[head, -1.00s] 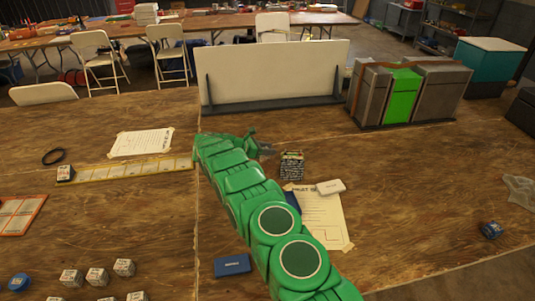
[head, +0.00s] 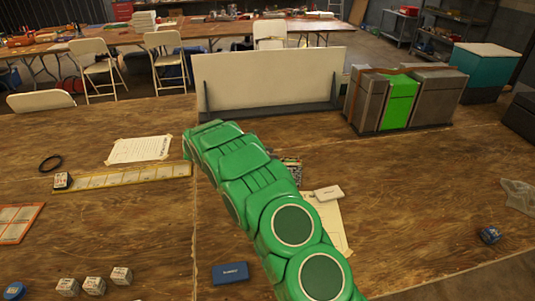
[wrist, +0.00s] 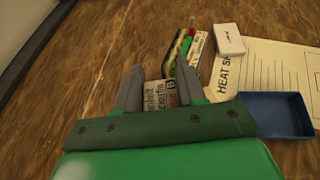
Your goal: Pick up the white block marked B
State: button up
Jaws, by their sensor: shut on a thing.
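The white block (wrist: 157,98) carries dark print and a boxed letter B. It sits between the two grey fingers of my gripper (wrist: 159,86) in the wrist view. My gripper is shut on it. The block's lower part is hidden by the gripper's green crosspiece, and I cannot tell whether it touches the table. In the head view my green arm hides both gripper and block.
A white panel (head: 270,80) and grey-green cases (head: 398,100) stand farther back.

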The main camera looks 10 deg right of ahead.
jog(key=s+r, duration=0.2)
jog(key=s, duration=0.3)
jog(key=shift+s+r, duration=0.2)
jog(key=shift+s, duration=0.1)
